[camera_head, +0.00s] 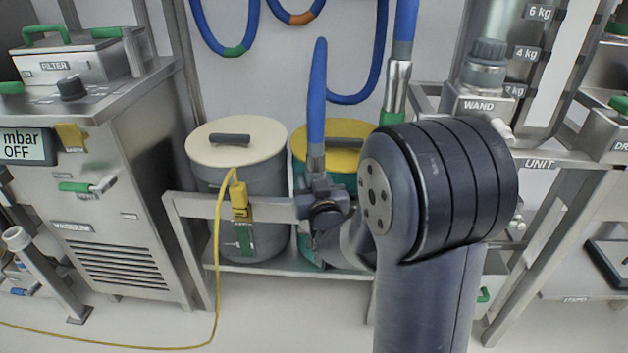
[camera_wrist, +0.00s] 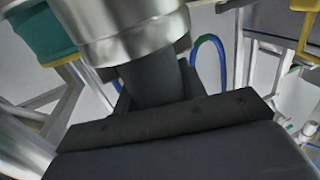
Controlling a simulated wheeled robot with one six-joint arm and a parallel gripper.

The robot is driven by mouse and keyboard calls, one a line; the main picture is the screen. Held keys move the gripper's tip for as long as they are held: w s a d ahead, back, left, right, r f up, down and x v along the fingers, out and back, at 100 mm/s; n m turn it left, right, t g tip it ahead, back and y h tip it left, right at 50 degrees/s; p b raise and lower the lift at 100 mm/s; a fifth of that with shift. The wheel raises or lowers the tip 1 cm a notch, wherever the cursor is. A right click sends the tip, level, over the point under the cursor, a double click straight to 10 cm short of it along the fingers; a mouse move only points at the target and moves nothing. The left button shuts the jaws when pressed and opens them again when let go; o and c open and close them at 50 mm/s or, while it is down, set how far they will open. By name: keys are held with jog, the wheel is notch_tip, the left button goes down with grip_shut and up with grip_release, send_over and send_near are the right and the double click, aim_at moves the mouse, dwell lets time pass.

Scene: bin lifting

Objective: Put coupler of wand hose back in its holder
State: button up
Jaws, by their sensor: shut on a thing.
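A blue hose (camera_head: 317,92) stands nearly upright in the head view, with a grey metal coupler (camera_head: 316,160) at its lower end. My gripper (camera_head: 320,198) is at this coupler and shut on it, in front of the bins. In the wrist view a large, shiny metal cylinder (camera_wrist: 125,28), seemingly the coupler, lies against my gripper (camera_wrist: 152,82). At the right, a second blue hose ends in a shiny metal fitting (camera_head: 397,88) beside the unit labelled WAND (camera_head: 478,106). I cannot make out the coupler's holder; my arm covers much of that area.
A grey bin with a cream lid (camera_head: 237,142) and a yellow-lidded bin (camera_head: 345,132) stand behind a steel frame (camera_head: 185,207). A yellow cable (camera_head: 217,250) hangs in front. A vacuum cabinet (camera_head: 125,190) is at the left. The floor in front is mostly clear.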

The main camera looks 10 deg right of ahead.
jog(key=o, duration=1.3)
jog(key=shift+c, duration=0.2)
jog(key=shift+s+f, duration=0.1)
jog(key=s+p, duration=0.1)
jog(key=s, duration=0.9)
jog(key=shift+s+a, duration=0.3)
